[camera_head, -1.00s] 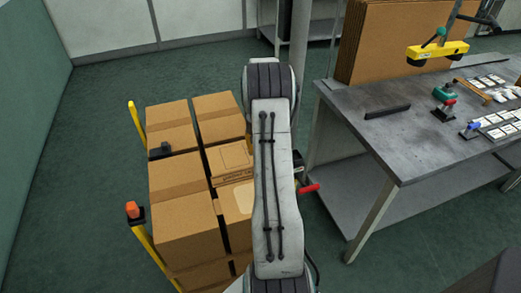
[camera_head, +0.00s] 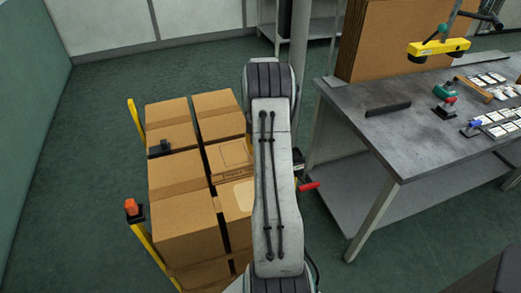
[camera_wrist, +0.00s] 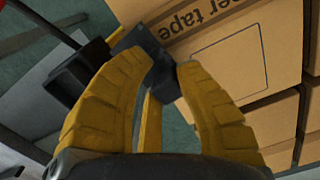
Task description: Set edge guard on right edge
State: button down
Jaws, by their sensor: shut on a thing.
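In the wrist view my gripper (camera_wrist: 168,70) has its yellow fingers closed on a dark angular piece, which I take for the edge guard (camera_wrist: 148,42). The piece is at the edge of a carton (camera_wrist: 225,45) with printed tape lettering. I cannot tell whether it is seated on that edge. A narrow yellow strip (camera_wrist: 151,125) shows between the fingers. In the head view my arm hides the gripper and most of the right edge of the carton stack (camera_head: 180,190).
A red handle (camera_head: 309,186) sticks out right of my arm. Yellow posts stand at the stack's left, one with an orange-topped black fitting (camera_head: 133,210). A small black piece (camera_head: 160,149) sits on the stack. A grey workbench (camera_head: 410,150) stands right, with floor between.

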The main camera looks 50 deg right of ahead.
jog(key=shift+a+f+b, duration=0.1)
jog(key=shift+f+b, duration=0.35)
jog(key=shift+f, duration=0.25)
jog(key=c, duration=0.8)
grip_release()
jog(key=shift+c, duration=0.2)
jog(key=shift+r, duration=0.1)
jog(key=shift+r, duration=0.1)
jog(key=shift+r+p, duration=2.5)
jog(key=shift+r, duration=0.95)
jog(key=shift+f, duration=0.15)
